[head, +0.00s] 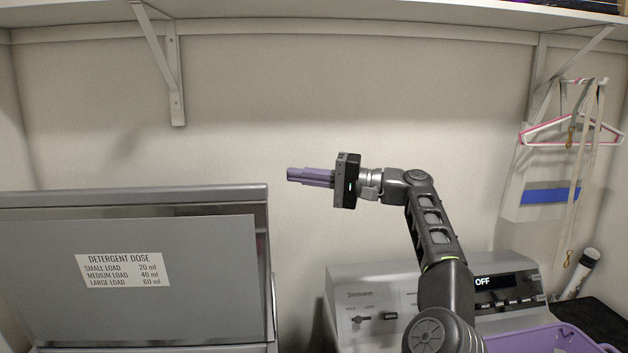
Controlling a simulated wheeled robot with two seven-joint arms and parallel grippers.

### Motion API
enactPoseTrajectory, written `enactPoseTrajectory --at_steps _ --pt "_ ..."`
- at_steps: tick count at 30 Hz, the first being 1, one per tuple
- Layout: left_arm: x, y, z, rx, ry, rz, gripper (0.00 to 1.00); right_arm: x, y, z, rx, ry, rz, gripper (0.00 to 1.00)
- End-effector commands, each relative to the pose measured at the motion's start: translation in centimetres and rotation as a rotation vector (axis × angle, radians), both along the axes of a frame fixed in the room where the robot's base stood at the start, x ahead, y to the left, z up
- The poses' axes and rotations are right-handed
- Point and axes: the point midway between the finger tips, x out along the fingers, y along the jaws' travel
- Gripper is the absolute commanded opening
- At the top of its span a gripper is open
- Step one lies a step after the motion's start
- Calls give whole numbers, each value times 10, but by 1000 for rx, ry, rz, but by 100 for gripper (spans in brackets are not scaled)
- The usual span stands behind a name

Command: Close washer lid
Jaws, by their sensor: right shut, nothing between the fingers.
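The grey washer lid (210,265) stands raised at the left of the head view, its inner face turned to me with a detergent dose label (122,270) on it. My right gripper (290,174) is shut and empty. Its purple fingers point left, and in the picture they are just above and right of the lid's top right corner; I see no contact. The washer's tub and the lid's lower edge are out of view. My left gripper is not in view.
A second machine with a control panel (365,300) reading OFF stands right of the lid, partly behind my right arm. A purple basket (565,340) is at the lower right. A shelf (340,15) runs overhead; hangers (545,130) hang at the right.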

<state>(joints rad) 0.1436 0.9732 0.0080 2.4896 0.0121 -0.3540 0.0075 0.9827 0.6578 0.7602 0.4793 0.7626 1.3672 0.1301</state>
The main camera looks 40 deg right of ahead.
Motion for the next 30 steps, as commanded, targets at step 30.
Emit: enactPoseTrajectory --at_steps 30 --pt "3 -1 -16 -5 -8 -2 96 9 54 -3 -1 -1 -1 0"
